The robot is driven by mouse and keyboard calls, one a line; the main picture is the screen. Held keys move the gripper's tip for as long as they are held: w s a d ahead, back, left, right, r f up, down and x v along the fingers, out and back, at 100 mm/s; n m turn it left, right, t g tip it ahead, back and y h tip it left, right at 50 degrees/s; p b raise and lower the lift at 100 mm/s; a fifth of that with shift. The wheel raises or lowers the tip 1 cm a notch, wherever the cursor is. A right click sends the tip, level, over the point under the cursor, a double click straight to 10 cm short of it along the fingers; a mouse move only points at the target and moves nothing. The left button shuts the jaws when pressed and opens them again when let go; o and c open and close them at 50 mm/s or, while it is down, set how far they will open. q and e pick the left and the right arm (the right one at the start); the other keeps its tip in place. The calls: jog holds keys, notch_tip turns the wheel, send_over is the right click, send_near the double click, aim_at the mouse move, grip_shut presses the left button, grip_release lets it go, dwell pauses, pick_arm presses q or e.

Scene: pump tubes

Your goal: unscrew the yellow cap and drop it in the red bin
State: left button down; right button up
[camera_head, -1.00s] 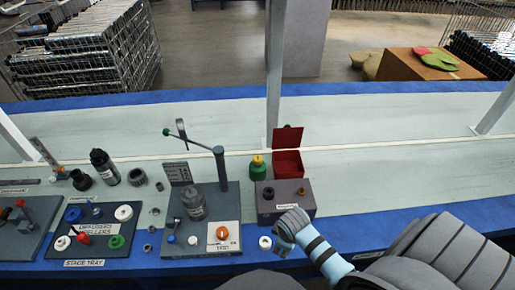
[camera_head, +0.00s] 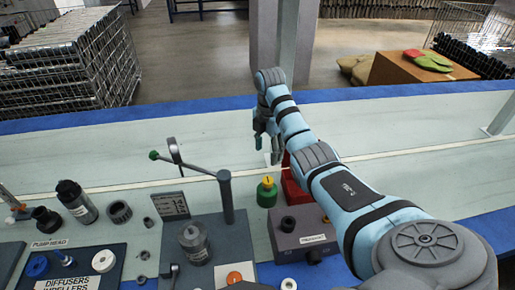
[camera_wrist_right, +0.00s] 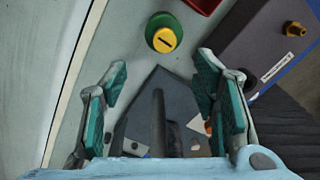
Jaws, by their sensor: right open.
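The yellow cap (camera_head: 268,181) sits on a green body (camera_head: 266,197) standing upright on the bench. In the right wrist view the cap (camera_wrist_right: 163,40) is round with a dark slot, on the green body (camera_wrist_right: 171,26), beyond the fingertips. The red bin (camera_head: 292,189) is just right of it, mostly hidden behind my right arm; its edge shows in the right wrist view (camera_wrist_right: 203,4). My right gripper (camera_head: 262,138) is raised above and beyond the cap, apart from it. In the right wrist view it (camera_wrist_right: 158,82) is open and empty. My left gripper is out of view.
A grey box (camera_head: 296,232) with knobs stands in front of the bin. A dark fixture (camera_head: 204,247) with a post and lever (camera_head: 190,167) stands left of the cap. Bottles and rings lie farther left. The bench behind the cap is mostly clear.

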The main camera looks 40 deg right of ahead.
jog(key=b, duration=0.2)
send_over(268, 179)
jog(key=f, duration=0.6)
jog(key=shift+s+a+f, duration=0.15)
jog(key=shift+s+f, duration=0.15)
jog(key=f, duration=0.2)
jog(key=f+b, duration=0.1)
jog(key=f, duration=0.1)
jog(key=f+b, duration=0.1)
jog(key=f, duration=0.1)
jog(key=shift+w, duration=0.35)
jog(key=shift+s+f, duration=0.15)
jog(key=shift+f, duration=0.3)
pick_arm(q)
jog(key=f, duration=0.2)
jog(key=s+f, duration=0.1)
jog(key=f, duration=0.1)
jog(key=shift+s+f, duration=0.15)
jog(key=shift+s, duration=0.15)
pick_arm(e)
grip_shut()
